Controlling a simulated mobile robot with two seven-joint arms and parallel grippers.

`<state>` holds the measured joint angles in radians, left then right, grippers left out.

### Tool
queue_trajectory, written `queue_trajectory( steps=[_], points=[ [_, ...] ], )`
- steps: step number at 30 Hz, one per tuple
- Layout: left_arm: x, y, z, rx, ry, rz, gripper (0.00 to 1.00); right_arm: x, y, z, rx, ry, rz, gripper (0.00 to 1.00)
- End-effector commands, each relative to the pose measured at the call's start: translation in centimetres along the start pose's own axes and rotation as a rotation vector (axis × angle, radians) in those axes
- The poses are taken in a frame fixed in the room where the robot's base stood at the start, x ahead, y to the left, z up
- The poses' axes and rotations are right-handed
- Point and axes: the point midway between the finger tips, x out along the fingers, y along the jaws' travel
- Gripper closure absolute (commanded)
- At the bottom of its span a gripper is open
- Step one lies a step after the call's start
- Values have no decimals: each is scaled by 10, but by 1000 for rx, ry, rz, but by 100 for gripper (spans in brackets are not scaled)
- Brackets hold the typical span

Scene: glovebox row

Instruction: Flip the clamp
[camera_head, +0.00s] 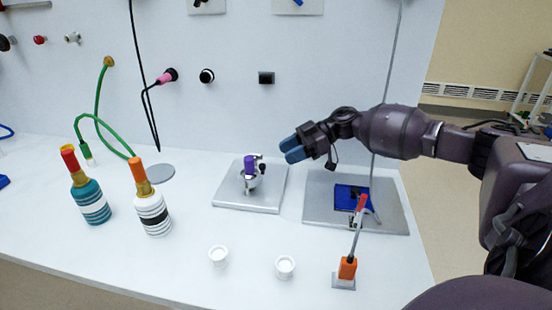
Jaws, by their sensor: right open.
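A lever with a red grip (361,203) rises at the blue block (350,196) on the right metal plate (318,205); which parts belong together is hard to tell. A small metal fixture with an upright purple handle (249,166) stands on the left metal plate (262,202). I cannot tell for certain which of these is the clamp. My right gripper (292,149) has blue fingertips. It is open and empty, above the table between the two plates, to the right of the purple handle and apart from both fixtures. My left gripper is not in view.
An orange block (347,267) stands at the front right. A teal striped bottle (91,202) and a white striped bottle (152,212) stand on the left. The wall behind carries hoses and knobs.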

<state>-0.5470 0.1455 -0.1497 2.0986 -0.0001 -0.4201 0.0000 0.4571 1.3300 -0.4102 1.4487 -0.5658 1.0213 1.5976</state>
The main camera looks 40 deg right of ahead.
Motion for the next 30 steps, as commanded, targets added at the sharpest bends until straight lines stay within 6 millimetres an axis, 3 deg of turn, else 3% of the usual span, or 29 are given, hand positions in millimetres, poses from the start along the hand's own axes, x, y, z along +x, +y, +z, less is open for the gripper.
queue_trajectory(
  steps=[3,9,30],
  points=[
    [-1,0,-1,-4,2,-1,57,-20,0,0,0,-1,1,57],
    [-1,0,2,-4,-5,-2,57,-38,0,0,0,0,0,57],
    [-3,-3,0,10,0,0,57,-41,0,0,0,1,-1,57]
  ],
)
